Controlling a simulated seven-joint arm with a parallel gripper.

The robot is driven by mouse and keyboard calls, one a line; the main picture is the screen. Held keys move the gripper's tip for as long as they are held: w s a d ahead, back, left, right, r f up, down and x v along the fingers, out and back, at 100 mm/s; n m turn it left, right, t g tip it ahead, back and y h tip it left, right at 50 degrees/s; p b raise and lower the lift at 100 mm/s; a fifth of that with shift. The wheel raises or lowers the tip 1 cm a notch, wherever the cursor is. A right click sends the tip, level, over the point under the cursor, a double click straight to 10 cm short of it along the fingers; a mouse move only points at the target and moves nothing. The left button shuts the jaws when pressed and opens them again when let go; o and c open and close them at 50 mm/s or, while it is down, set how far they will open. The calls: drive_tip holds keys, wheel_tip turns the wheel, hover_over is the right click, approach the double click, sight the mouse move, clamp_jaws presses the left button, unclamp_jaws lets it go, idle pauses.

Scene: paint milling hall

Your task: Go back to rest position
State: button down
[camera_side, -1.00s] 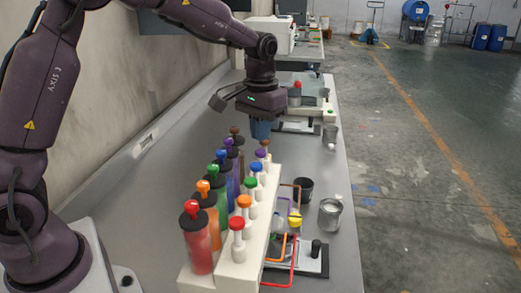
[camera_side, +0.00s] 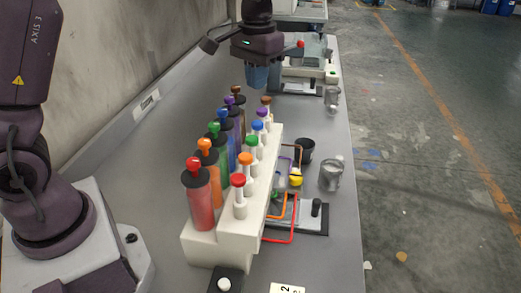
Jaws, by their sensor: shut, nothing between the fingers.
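My gripper (camera_side: 258,77) hangs over the far part of the grey bench (camera_side: 330,240), pointing down, with blue-grey fingers together and nothing between them. It is above and beyond the far end of the white rack (camera_side: 232,240). The rack holds a row of tall coloured bottles, with a red bottle (camera_side: 202,200) nearest. A second row of small pieces with coloured tops stands beside them, with a red-topped piece (camera_side: 239,195) nearest. My gripper touches none of these as far as I can see.
Right of the rack are a black cup (camera_side: 304,150), a metal cup (camera_side: 331,173) and coloured wire handles. Another metal cup (camera_side: 332,98) stands farther back. A small device with a red knob (camera_side: 301,44) is behind my gripper. The wall borders the bench's left side.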

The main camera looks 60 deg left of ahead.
drive_tip(key=shift+m+t, duration=0.7)
drive_tip(key=shift+t, duration=0.2)
drive_tip(key=s+r, duration=0.1)
drive_tip(key=s, duration=0.2)
drive_tip(key=s+d+r, duration=0.1)
drive_tip(key=s, duration=0.3)
drive_tip(key=s+d+r, duration=0.1)
drive_tip(key=s, duration=0.2)
drive_tip(key=shift+s+r, duration=0.4)
drive_tip(key=s+r+t, duration=0.1)
drive_tip(key=s+t, duration=0.1)
drive_tip(key=s, duration=0.3)
drive_tip(key=s+d+r+m+t, duration=0.1)
drive_tip(key=s, duration=0.5)
drive_tip(key=shift+s+d+r+t, duration=0.2)
drive_tip(key=shift+d+r+t, duration=0.05)
drive_tip(key=shift+r+t, duration=0.15)
